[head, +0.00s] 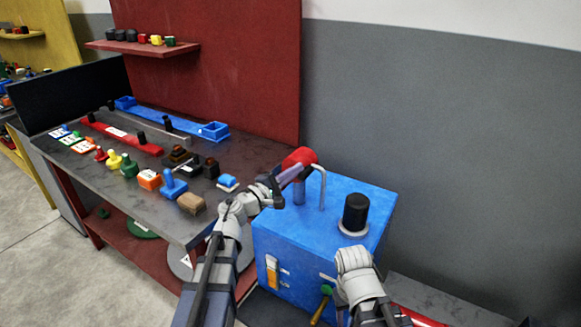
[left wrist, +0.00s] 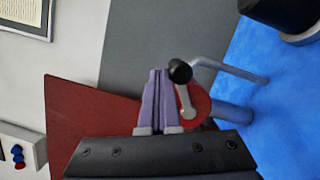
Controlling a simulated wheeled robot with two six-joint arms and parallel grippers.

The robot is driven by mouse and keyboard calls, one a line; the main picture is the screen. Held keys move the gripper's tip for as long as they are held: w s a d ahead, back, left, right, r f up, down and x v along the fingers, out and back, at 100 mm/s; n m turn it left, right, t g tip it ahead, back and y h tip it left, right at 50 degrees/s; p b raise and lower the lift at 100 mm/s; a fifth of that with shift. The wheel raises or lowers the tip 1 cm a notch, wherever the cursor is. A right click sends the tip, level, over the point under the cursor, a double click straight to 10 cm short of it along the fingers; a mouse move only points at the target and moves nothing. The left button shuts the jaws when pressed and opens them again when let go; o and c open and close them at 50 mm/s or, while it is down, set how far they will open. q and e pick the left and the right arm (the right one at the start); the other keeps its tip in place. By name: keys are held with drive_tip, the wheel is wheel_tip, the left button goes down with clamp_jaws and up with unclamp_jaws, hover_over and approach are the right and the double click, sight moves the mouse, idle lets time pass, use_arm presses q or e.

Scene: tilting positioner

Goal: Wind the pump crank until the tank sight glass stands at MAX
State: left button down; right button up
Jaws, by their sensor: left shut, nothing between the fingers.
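The blue tank (head: 330,215) stands right of the workbench. A red round pump head (head: 302,157) sits on a post on its top; it also shows in the left wrist view (left wrist: 201,106). There a grey crank arm (left wrist: 185,101) with a black knob (left wrist: 180,71) lies in front of the red part. My left gripper (head: 293,173) is by the pump head. Its fingers (left wrist: 158,78) are shut and empty, just left of the knob in the wrist view. The sight glass (head: 272,270) is on the tank's front; its level is too small to read. My right gripper's fingers do not show.
A bent grey pipe (head: 321,188) and a black cap (head: 356,211) rise from the tank's top. A yellow-handled green part (head: 323,300) is low on its front. The workbench (head: 75,160) at left holds several coloured parts. A red panel (head: 225,70) stands behind.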

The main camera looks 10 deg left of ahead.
use_arm(q)
drive_tip(key=shift+s+d+f+m+g, duration=0.1)
drive_tip(key=shift+d+f+m+g, duration=0.25)
drive_tip(key=shift+m, duration=0.35)
